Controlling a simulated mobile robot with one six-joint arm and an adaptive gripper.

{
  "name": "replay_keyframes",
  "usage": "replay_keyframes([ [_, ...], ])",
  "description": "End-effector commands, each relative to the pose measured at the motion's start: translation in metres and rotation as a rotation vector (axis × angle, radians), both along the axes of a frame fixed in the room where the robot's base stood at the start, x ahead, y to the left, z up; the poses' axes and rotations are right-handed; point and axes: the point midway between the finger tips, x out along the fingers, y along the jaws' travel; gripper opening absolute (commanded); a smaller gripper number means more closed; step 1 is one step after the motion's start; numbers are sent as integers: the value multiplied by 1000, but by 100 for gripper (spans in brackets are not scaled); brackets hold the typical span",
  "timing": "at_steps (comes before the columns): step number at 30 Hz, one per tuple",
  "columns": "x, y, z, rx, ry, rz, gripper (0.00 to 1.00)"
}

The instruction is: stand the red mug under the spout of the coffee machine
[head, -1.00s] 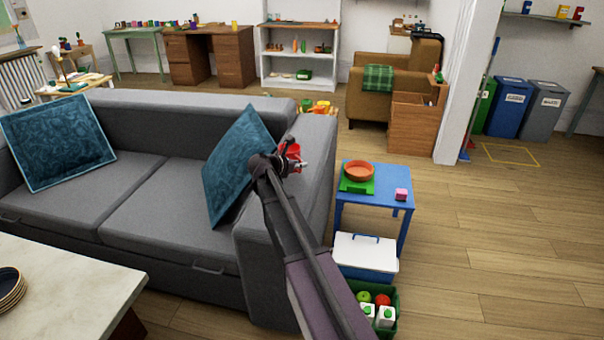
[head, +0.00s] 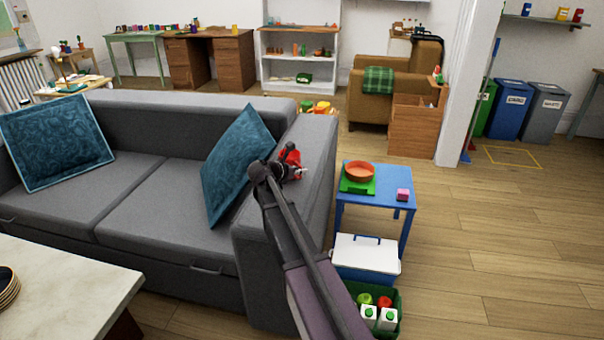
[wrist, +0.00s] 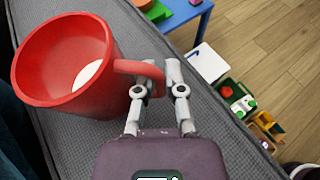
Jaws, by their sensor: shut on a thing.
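The red mug (wrist: 75,68) is large at the left of the wrist view, its open rim tilted toward the camera and a pale patch inside. My gripper (wrist: 162,80) is shut on the mug's handle. In the head view my gripper (head: 298,172) and the red mug (head: 288,155) show small, by the right arm of the grey sofa, mostly behind my wrist. In the wrist view the sofa's grey fabric lies beneath the mug; I cannot tell the gap. No coffee machine can be made out in these frames.
A grey sofa (head: 150,205) with teal cushions fills the left. A blue table (head: 383,205) with an orange bowl (head: 360,172) stands right of it, near a white-lidded cooler (head: 366,255) and a green crate (head: 394,326). Open wooden floor (head: 500,245) lies at right.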

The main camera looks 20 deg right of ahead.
Motion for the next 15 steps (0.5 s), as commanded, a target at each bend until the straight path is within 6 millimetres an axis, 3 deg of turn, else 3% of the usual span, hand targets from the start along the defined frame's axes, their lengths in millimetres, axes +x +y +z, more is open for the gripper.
replay_keyframes([
  [11, 0, 0, -3, -1, 0, 0, 0],
  [12, 0, 0, -2, 0, 0, 0, 24],
  [15, 0, 0, -2, 0, 0, 0, 47],
])
